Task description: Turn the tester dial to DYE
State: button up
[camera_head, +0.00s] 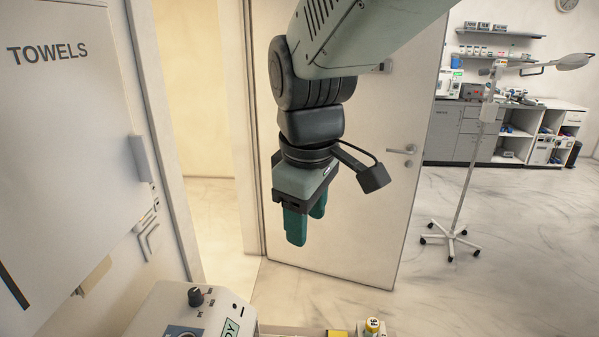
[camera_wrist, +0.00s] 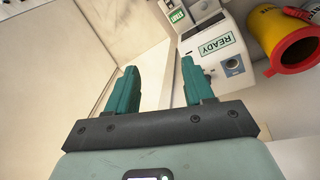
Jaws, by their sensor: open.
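The tester appears to be the pale box (camera_head: 160,310) at the bottom left of the head view, cut off by the frame. A black dial (camera_head: 195,297) stands on its top face; the marks around it are too small to read, so its setting cannot be told. A READY label (camera_wrist: 215,47) shows on the box in the wrist view, beyond the right finger, above a round dark part on a bluish panel (camera_wrist: 234,65). My gripper (camera_head: 306,225) is open and empty, pointing down, above and right of the box, apart from it. Its green fingers (camera_wrist: 159,72) show in the wrist view.
A white cabinet marked TOWELS (camera_head: 70,110) hangs left. A yellow-capped vial (camera_head: 372,326) stands at the bottom edge. A yellow container with a red rim (camera_wrist: 292,45) is right in the wrist view. A door (camera_head: 370,200) stands behind my arm; a lamp stand (camera_head: 470,170) is farther right.

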jog(key=w+a+f+n+g+y, duration=0.1)
jog(key=w+a+f+n+g, duration=0.15)
jog(key=a+f+n, duration=0.35)
jog(key=n+g+y, duration=0.2)
jog(key=n+y, duration=0.1)
jog(key=n, duration=0.2)
send_near(194, 291)
jog(key=x, duration=0.8)
jog(key=shift+s+a+f, duration=0.1)
jog(key=shift+f, duration=0.25)
grip_shut()
